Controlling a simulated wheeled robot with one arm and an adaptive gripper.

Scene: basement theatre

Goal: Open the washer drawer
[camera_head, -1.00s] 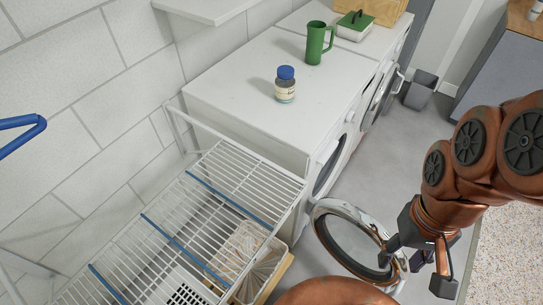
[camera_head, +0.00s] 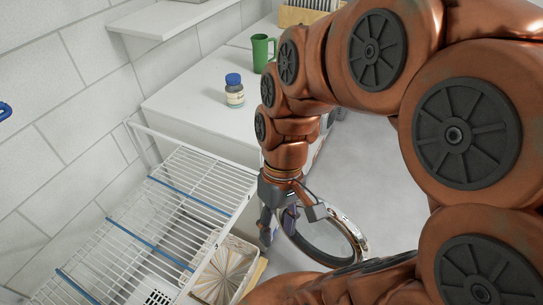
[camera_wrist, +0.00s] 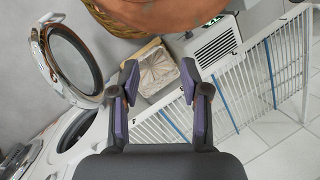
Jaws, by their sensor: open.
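The white washer (camera_head: 195,100) stands against the wall in the head view. Its round chrome-rimmed door (camera_head: 357,238) stands open, and the door also shows in the wrist view (camera_wrist: 97,88). My gripper (camera_head: 291,222) is open and empty in front of the washer, beside the open door. In the wrist view my gripper (camera_wrist: 160,92) has its two fingers spread apart, with the washer front (camera_wrist: 78,148) at lower left. The washer's drawer is hidden behind my arm in the head view, and I cannot make it out in the wrist view.
A wire drying rack (camera_head: 165,225) stands left of my gripper, with a basket (camera_head: 226,272) below it. A blue-lidded jar (camera_head: 234,92) and a green mug (camera_head: 262,52) stand on the machines. Grey floor (camera_head: 385,180) shows right of the door.

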